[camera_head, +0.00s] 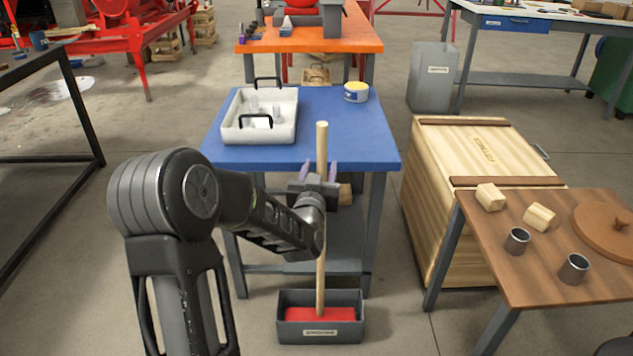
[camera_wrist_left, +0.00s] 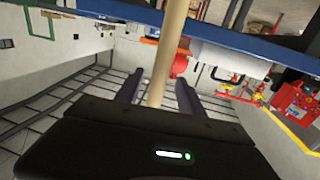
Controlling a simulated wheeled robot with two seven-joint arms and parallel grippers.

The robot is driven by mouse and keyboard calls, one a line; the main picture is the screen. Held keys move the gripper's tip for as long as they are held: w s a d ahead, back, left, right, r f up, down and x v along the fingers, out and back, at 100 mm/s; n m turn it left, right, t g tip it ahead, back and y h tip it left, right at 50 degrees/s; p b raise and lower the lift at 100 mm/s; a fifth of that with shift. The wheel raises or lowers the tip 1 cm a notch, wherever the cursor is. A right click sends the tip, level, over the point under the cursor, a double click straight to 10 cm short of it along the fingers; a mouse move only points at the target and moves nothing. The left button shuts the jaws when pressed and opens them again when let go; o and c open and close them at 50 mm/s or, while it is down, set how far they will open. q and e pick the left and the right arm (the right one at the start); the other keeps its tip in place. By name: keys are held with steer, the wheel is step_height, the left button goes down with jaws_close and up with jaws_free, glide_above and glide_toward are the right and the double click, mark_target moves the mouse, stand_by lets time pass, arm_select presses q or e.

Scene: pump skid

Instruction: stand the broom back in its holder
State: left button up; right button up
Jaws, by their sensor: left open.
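The broom (camera_head: 321,150) stands upright in front of the blue table, its wooden handle rising above the table top. Its red head (camera_head: 320,313) sits inside the dark grey labelled holder box (camera_head: 318,334) on the floor. My left gripper (camera_head: 319,172) is at the upper part of the handle, its two purple-grey fingers apart. In the left wrist view the handle (camera_wrist_left: 168,55) passes between the open fingers (camera_wrist_left: 157,92), with gaps visible beside it. My arm covers part of the handle in the head view. My right gripper is not in view.
The blue table (camera_head: 350,150) carries a white tray (camera_head: 285,115) with black handles and a white-and-blue tub (camera_head: 356,92). A wooden crate (camera_head: 440,220) and a brown table (camera_head: 540,270) with cups stand at the right. A black frame (camera_head: 85,110) stands left. Floor around the holder is clear.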

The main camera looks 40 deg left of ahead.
arm_select(q)
steer(key=v, duration=0.6)
steer(key=shift+s, duration=0.15)
stand_by(0.5)
steer(key=s+d+f+m+g+h, duration=0.1)
steer(key=s+d+f+g+h, duration=0.2)
steer(key=d+f, duration=0.9)
steer(key=s+d+f+m+g+h, duration=0.15)
steer(key=d+f+g+h, duration=0.35)
steer(key=d+f, duration=0.7)
steer(key=s+d+f+g+h, duration=0.1)
steer(key=s+d+f+g, duration=0.1)
steer(key=s+d+f, duration=0.2)
steer(key=s+d+f+m+g+h, duration=0.1)
steer(key=s+d+f, duration=0.3)
steer(key=s, duration=0.6)
steer(key=s+d+f+g+h, duration=0.2)
steer(key=s+d+f+g, duration=0.2)
steer(key=s+f, duration=0.3)
steer(key=shift+s+f+h, duration=0.3)
steer(key=shift+s+f, duration=0.05)
steer(key=shift+f, duration=0.3)
